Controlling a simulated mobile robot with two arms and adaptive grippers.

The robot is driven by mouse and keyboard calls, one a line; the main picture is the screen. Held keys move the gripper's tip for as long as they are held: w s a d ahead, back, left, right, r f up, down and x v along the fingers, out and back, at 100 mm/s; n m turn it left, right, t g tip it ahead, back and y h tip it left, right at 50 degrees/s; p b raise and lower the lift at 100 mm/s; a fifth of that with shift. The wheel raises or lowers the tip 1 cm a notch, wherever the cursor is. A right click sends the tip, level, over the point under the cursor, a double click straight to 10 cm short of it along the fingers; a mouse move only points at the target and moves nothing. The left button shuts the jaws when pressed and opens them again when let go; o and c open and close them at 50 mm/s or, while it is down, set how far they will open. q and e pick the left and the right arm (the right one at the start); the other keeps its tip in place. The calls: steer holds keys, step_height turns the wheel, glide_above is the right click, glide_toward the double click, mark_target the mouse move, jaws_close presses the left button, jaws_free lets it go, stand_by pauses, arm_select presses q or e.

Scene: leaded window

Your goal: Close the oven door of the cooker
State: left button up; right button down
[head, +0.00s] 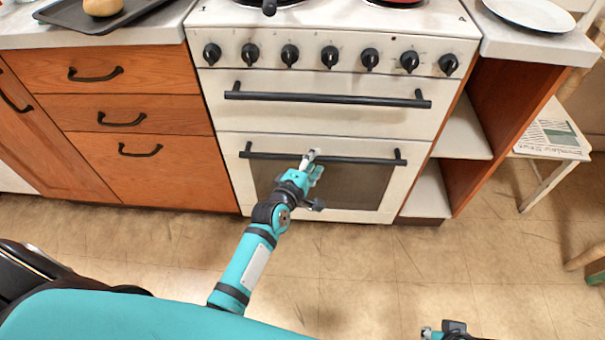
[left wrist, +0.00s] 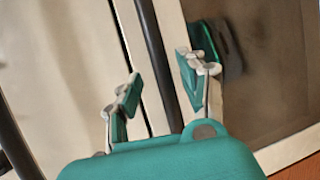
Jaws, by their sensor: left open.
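The white cooker (head: 340,112) stands ahead. Its lower oven door (head: 380,190) has a dark glass window and a long black handle (head: 365,160). In the head view the door looks flush with the cooker front, with no clear gap. My left gripper (head: 311,160) is at the handle, left of its middle, and hides part of the window. In the left wrist view my left gripper (left wrist: 158,88) is open, and the handle bar (left wrist: 153,50) passes between its fingers without clear contact. Part of my right gripper (head: 450,330) shows at the bottom edge; its fingers are hidden.
The upper door's black handle (head: 325,97) lies above, below a row of knobs (head: 329,57). Wooden drawers (head: 130,113) stand left, open shelves (head: 455,135) right. A chair (head: 555,140) with a newspaper is at far right. The floor (head: 380,270) in front is clear.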

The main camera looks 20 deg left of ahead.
arm_select(q)
steer(key=v, duration=0.8)
steer(key=shift+s, duration=0.2)
